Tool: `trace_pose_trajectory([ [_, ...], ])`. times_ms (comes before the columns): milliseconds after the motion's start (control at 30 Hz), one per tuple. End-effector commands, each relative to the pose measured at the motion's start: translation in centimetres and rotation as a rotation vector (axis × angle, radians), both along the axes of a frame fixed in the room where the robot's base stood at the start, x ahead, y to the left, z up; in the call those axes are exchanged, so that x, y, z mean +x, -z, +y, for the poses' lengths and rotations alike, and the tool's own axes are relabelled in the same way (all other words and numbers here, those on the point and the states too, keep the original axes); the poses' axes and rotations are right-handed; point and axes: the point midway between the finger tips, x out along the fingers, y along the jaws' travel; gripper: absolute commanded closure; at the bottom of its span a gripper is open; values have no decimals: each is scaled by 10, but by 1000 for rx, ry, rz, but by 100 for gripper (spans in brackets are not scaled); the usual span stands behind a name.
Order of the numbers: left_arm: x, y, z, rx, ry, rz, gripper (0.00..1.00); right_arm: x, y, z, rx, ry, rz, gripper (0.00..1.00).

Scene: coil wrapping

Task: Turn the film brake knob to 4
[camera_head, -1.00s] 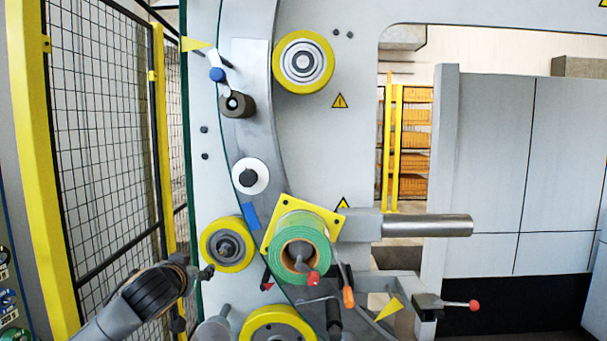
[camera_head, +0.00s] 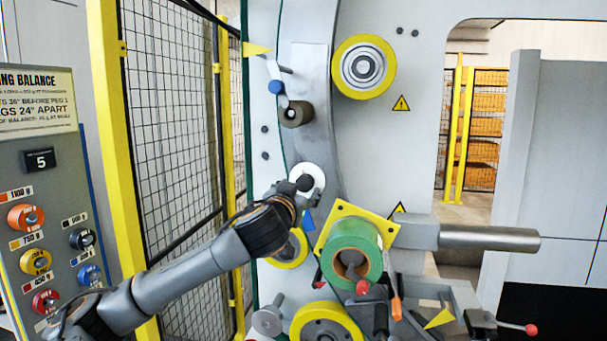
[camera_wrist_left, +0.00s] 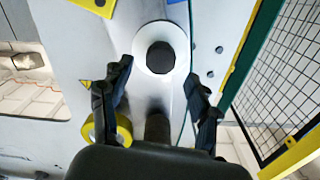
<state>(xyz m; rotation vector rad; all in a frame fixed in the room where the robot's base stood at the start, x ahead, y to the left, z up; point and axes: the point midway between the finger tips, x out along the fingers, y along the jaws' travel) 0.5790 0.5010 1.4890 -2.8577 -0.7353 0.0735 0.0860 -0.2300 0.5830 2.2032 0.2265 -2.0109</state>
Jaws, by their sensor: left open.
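A black knob (camera_head: 305,183) sits on a white round disc (camera_head: 316,173) on the grey machine face. No numbers can be read on the disc. In the left wrist view the knob (camera_wrist_left: 160,57) shows as a dark round end in the white disc (camera_wrist_left: 160,33), ahead of and between the fingers. My left gripper (camera_head: 297,192) is at the disc in the head view and partly covers it. In the left wrist view my left gripper (camera_wrist_left: 157,78) is open with nothing between its fingers. Contact with the knob cannot be told. My right gripper is out of view.
A green film roll (camera_head: 350,255) with a yellow plate (camera_head: 337,213) stands right of my left gripper. Yellow-rimmed rollers (camera_head: 363,67) lie above and below. A mesh fence (camera_head: 170,120) and a panel of coloured knobs (camera_head: 60,190) are on the left.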

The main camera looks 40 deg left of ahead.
Motion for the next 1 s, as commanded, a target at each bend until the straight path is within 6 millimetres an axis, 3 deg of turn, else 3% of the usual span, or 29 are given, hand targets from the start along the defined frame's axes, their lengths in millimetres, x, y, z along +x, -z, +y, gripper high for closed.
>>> trace_pose_trajectory([
  [33, 9, -5, 5, -3, -1, 2, 38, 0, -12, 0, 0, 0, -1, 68],
  [233, 29, -2, 16, -1, -1, -1, 38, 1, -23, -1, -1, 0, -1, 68],
  [633, 35, 1, 19, 1, 1, 0, 38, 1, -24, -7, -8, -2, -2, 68],
  [900, 34, 1, 19, 1, 0, 0, 93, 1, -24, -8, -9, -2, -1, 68],
  [1000, 34, 1, 19, 2, 0, 1, 93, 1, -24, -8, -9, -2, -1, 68],
])
